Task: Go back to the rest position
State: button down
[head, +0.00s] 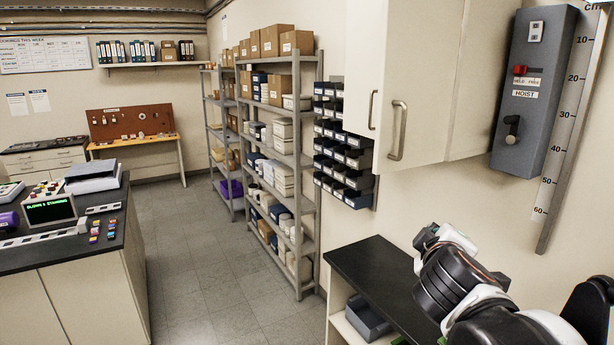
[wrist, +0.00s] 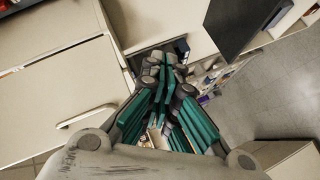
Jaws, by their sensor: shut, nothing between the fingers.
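My gripper (wrist: 167,62) shows in the wrist view with its teal-padded fingers drawn together at the tips. Nothing is held between them. In the head view my arm (head: 460,280) is at the lower right, bent above and beside a black-topped counter (head: 375,275). The fingers cannot be made out there. In the wrist view the fingers point toward pale cabinet fronts and shelving. I cannot tell how far they are from these.
A wall cabinet (head: 425,75) and a grey hoist control box (head: 535,90) hang near my arm. Loaded shelving (head: 318,150) and small bins (head: 345,160) line the wall. A bench (head: 70,275) with instruments stands left. The grey floor (head: 210,270) between is clear.

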jog(key=s+a+f+m+g+y+b, duration=0.2)
jog(key=s+f+b, duration=0.3)
jog(key=f, duration=0.5)
jog(key=s+a+f+m+g+y+b, duration=0.2)
jog(key=s+f+b, duration=0.3)
jog(key=f, duration=0.6)
jog(key=s+a+f+m+g+y+b, duration=0.2)
jog(key=s+a+f+m+b, duration=0.1)
jog(key=f, duration=0.7)
jog(key=s+a+b, duration=0.1)
jog(key=s+b, duration=0.1)
jog(key=b, duration=0.1)
jog(key=shift+s+f, duration=0.25)
jog(key=shift+s, duration=0.05)
